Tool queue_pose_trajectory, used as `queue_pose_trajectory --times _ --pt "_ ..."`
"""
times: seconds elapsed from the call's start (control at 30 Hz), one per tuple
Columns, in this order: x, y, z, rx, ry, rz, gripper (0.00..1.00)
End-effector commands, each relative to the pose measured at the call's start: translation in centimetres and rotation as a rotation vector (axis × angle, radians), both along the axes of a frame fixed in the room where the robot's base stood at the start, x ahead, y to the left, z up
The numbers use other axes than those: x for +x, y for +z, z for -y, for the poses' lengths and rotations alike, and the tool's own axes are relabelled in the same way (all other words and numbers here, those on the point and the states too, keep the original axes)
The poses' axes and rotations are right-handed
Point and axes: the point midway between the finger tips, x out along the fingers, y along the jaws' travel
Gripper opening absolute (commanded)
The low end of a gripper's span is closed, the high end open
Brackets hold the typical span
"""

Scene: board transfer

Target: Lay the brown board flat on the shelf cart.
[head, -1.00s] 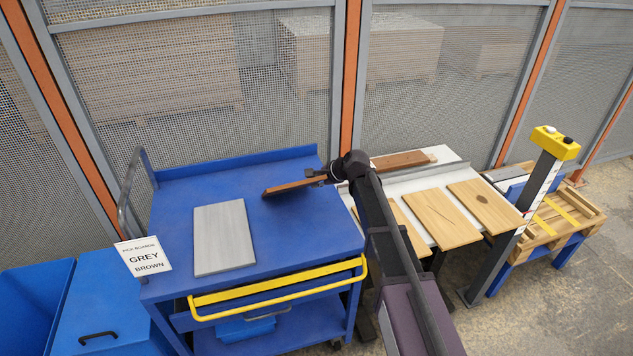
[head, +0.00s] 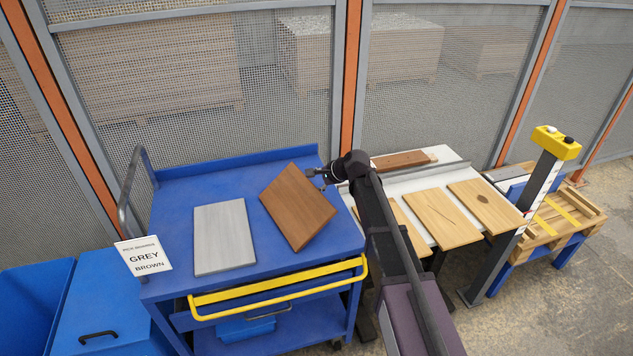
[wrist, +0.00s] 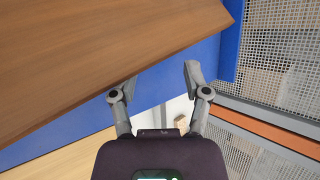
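The brown board (head: 297,207) is over the right part of the blue shelf cart's top (head: 180,185), turned at an angle, its broad face showing. I cannot tell whether it rests fully flat or is still tilted. In the wrist view the brown board (wrist: 90,50) fills the upper left. My gripper (head: 318,175) is at the board's upper right edge. In the wrist view my gripper's fingers (wrist: 160,80) stand wide apart; the left fingertip meets or goes behind the board's edge, and the right finger is clear of it.
A grey board (head: 225,237) lies flat on the cart, left of the brown one. A sign (head: 143,257) reads grey, brown. To the right, a white table (head: 392,184) holds several light boards and another brown board (head: 403,160). A mesh fence stands behind.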

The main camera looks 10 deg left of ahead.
Motion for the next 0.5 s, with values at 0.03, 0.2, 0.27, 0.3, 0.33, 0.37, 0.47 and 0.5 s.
queue_pose_trajectory --times 0.03,0.2,0.27,0.3,0.33,0.37,0.47,0.5 --pt "-0.01 -0.02 0.01 -0.001 0.001 0.0 0.6" --pt "-0.01 -0.01 0.02 0.0 0.0 0.0 0.6" --pt "-0.01 0.0 0.03 0.0 0.0 0.0 0.6" --pt "0.0 0.0 0.03 0.0 0.0 0.0 0.6" --pt "0.0 0.01 0.04 0.0 0.0 0.0 0.6" --pt "0.0 0.01 0.04 0.0 0.0 0.0 0.6" --pt "0.02 0.06 0.03 -0.002 0.0 -0.002 0.6" --pt "0.03 0.11 0.02 -0.007 0.0 -0.003 0.6"
